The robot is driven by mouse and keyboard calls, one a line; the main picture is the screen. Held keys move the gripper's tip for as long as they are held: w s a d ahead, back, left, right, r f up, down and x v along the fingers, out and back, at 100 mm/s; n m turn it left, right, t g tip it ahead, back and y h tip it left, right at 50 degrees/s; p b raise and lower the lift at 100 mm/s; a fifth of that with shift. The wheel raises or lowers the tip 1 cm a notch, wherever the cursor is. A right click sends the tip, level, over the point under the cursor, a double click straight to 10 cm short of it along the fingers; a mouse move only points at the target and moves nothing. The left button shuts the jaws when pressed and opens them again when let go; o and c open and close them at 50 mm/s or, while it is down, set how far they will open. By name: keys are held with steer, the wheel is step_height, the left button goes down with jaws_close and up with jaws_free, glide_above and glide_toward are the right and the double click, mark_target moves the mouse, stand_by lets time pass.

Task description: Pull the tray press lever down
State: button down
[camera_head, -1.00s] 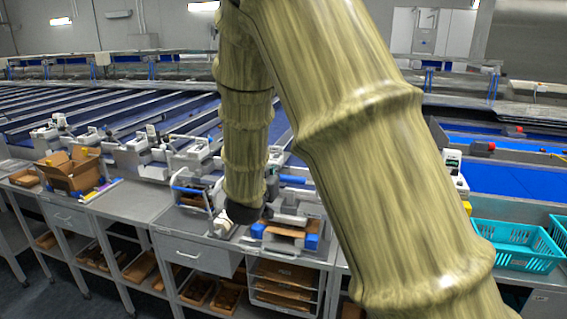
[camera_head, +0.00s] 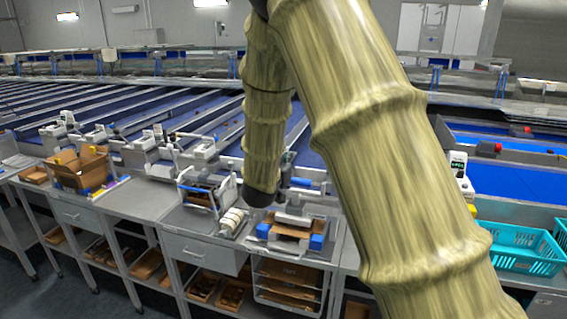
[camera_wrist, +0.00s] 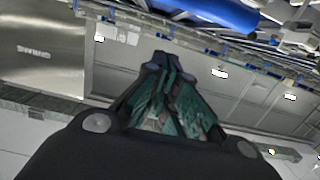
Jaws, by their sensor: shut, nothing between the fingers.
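The tray press (camera_head: 292,219) stands on the grey bench, just right of my arm's dark lower end in the head view. It has a grey frame, blue blocks at its sides and a brown tray in it. A blue bar (camera_head: 308,183), seemingly its lever handle, lies level above the frame. In the wrist view my gripper (camera_wrist: 162,58) has its dark green-black fingers together and empty. A thick blue cylinder (camera_wrist: 232,14), probably the same handle, lies beyond the fingertips, up and right, apart from them. In the head view my arm largely hides the gripper.
A second framed device (camera_head: 205,188) and white rolls (camera_head: 233,220) stand left of the press. A cardboard box (camera_head: 80,169) is farther left. A teal basket (camera_head: 522,246) is at the right. Blue conveyor lanes run behind the bench.

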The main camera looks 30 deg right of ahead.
mark_target(296, 181)
steer(key=p+x, duration=0.1)
steer(key=x, duration=0.3)
steer(key=shift+d+r+p, duration=0.1)
steer(key=shift+d+p, duration=0.05)
steer(key=shift+p, duration=0.25)
steer(key=f, duration=0.1)
steer(key=f+p, duration=0.1)
steer(key=shift+s+a+f, duration=0.2)
steer(key=shift+a+f, duration=0.1)
steer(key=shift+a, duration=0.05)
steer(key=shift+s+a+f+p, duration=0.25)
steer(key=shift+f+p, duration=0.15)
steer(key=shift+f, duration=0.3)
